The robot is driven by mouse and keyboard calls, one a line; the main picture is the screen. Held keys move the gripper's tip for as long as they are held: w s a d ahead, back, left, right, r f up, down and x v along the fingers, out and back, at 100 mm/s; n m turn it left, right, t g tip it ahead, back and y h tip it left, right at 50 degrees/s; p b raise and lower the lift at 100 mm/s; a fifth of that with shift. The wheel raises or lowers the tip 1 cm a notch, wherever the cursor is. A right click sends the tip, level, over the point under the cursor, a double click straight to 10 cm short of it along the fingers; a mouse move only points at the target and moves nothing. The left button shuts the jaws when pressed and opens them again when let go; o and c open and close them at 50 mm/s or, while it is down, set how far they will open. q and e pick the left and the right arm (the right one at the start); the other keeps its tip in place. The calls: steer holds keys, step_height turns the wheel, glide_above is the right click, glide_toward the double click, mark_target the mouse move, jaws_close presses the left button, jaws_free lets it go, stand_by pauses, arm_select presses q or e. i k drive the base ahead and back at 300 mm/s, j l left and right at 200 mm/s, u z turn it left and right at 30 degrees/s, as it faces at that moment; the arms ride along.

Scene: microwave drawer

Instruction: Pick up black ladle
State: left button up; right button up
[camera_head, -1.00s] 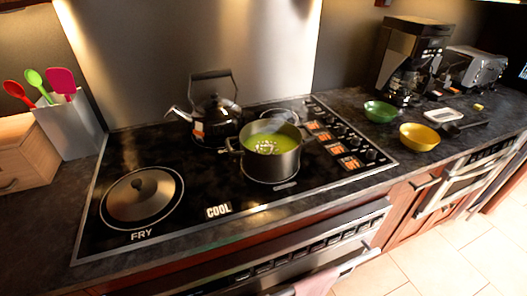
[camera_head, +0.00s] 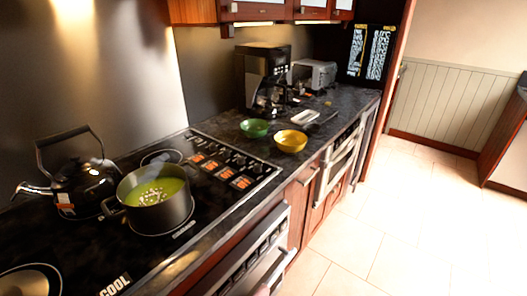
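A slim dark object, which may be the black ladle (camera_head: 325,116), lies on the dark countertop just right of a white dish (camera_head: 304,117). It is small and hard to make out against the dark counter, so I cannot tell its shape for certain. Neither of my grippers is in view.
A black pot of green soup (camera_head: 158,200) and a black kettle (camera_head: 82,185) stand on the cooktop. A green bowl (camera_head: 254,128) and a yellow bowl (camera_head: 291,141) sit on the counter before a coffee maker (camera_head: 264,75). The tiled floor (camera_head: 400,215) at right is clear.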

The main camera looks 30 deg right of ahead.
mark_target(312, 128)
steer(key=z, duration=1.4)
steer(key=i+l+u, duration=0.15)
steer(key=i+l, duration=0.15)
steer(key=i+l+u, duration=0.1)
steer(key=i+l, duration=0.2)
steer(key=i+l+u, duration=0.15)
steer(key=i+l, duration=0.2)
steer(key=i+l+u, duration=0.1)
steer(key=i+l, duration=0.25)
steer(key=i+l+u, duration=0.15)
steer(key=l, duration=0.3)
steer(key=i+l+u, duration=0.15)
steer(key=i+l, duration=0.25)
steer(key=i+l+u, duration=0.1)
steer(key=l, duration=0.4)
steer(key=i+l+u, duration=0.15)
steer(key=i+l, duration=0.2)
steer(key=l, duration=0.15)
